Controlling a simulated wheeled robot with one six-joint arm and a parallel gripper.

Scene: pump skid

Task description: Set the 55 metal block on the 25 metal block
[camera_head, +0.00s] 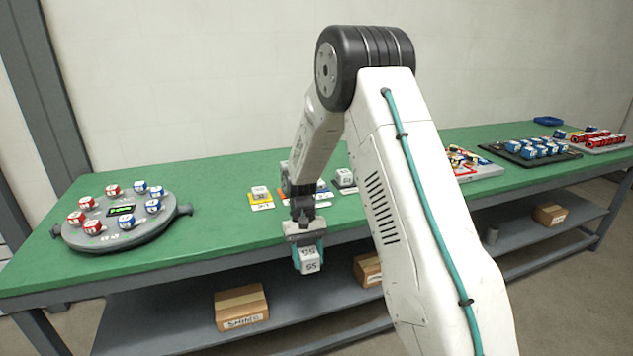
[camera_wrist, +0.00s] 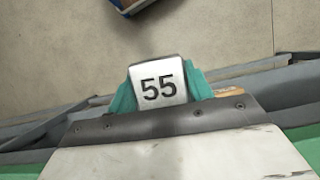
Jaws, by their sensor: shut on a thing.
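The 55 metal block (camera_head: 308,261) is silver with black digits. My gripper (camera_head: 305,245) is shut on it and holds it in the air in front of the table's front edge. In the wrist view the 55 block (camera_wrist: 158,82) sits between my teal fingertips, its number facing the camera. Small metal blocks stand on the green table behind my gripper: one on a yellow plate (camera_head: 262,203) and another (camera_head: 345,177) on a dark plate. My arm partly hides others between them. I cannot read which one is the 25 block.
A round grey device (camera_head: 125,238) with red and blue blocks stands on the table (camera_head: 215,225) at left. Trays of blue blocks (camera_head: 540,150) and red parts (camera_head: 598,140) are at right. Cardboard boxes (camera_head: 241,306) lie on the lower shelf. Bare table lies left of the yellow plate.

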